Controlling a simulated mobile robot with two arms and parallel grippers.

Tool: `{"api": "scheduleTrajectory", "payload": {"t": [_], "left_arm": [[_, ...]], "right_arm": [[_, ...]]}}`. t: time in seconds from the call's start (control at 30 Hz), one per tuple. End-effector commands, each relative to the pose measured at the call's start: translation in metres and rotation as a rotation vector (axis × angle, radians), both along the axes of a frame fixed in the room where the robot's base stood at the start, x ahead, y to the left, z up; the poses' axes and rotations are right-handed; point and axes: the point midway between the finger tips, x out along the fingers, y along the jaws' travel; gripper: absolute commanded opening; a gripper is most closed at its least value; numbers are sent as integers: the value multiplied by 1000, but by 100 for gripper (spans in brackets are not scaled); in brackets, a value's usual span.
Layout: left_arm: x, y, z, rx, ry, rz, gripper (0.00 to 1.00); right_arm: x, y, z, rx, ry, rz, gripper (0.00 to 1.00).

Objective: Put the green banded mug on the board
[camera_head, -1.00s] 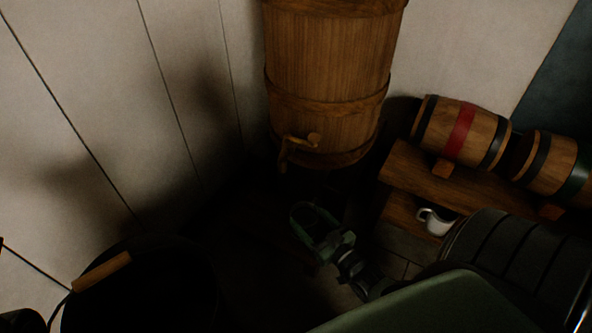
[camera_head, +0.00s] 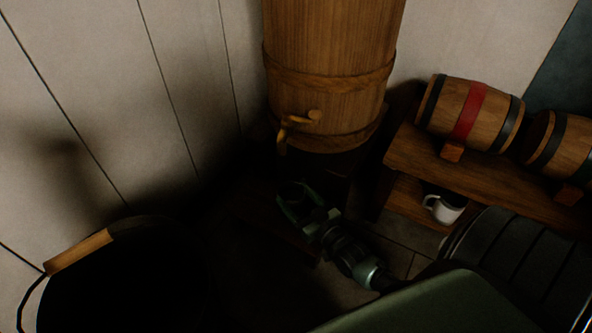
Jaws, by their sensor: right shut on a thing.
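My right gripper (camera_head: 298,208) is low in the dark middle of the view, below the tap of the large upright barrel. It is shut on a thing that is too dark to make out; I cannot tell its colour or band. A white mug (camera_head: 446,208) with a handle stands on the lower level of the wooden rack at the right, apart from my gripper. I see no green band on it. I cannot make out a board. My left gripper is not in view.
The large wooden barrel (camera_head: 328,75) with a tap (camera_head: 298,125) stands at the back corner. Small casks (camera_head: 470,110) lie on the wooden rack (camera_head: 455,172) at right. A dark bucket (camera_head: 130,285) with a wooden grip is at lower left. The floor between is dark.

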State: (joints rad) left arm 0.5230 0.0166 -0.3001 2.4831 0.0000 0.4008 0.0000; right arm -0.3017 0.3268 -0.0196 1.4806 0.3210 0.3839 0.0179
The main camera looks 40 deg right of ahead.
Motion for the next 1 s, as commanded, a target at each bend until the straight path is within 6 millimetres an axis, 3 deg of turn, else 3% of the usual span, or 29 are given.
{"api": "scheduleTrajectory", "payload": {"t": [0.2,0.23,0.3,0.67,0.77,0.83,1.0], "left_arm": [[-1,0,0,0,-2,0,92],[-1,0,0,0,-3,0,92],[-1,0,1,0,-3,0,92],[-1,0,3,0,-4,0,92],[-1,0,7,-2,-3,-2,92],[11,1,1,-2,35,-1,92],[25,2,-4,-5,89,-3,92]], "right_arm": [[0,0,-2,0,-2,0,20],[0,0,-2,0,0,0,70],[0,0,-1,0,0,0,89],[0,0,2,0,-1,0,89],[-10,0,2,0,4,0,89],[-22,0,3,0,4,0,89],[-60,0,5,1,6,-1,89]]}}
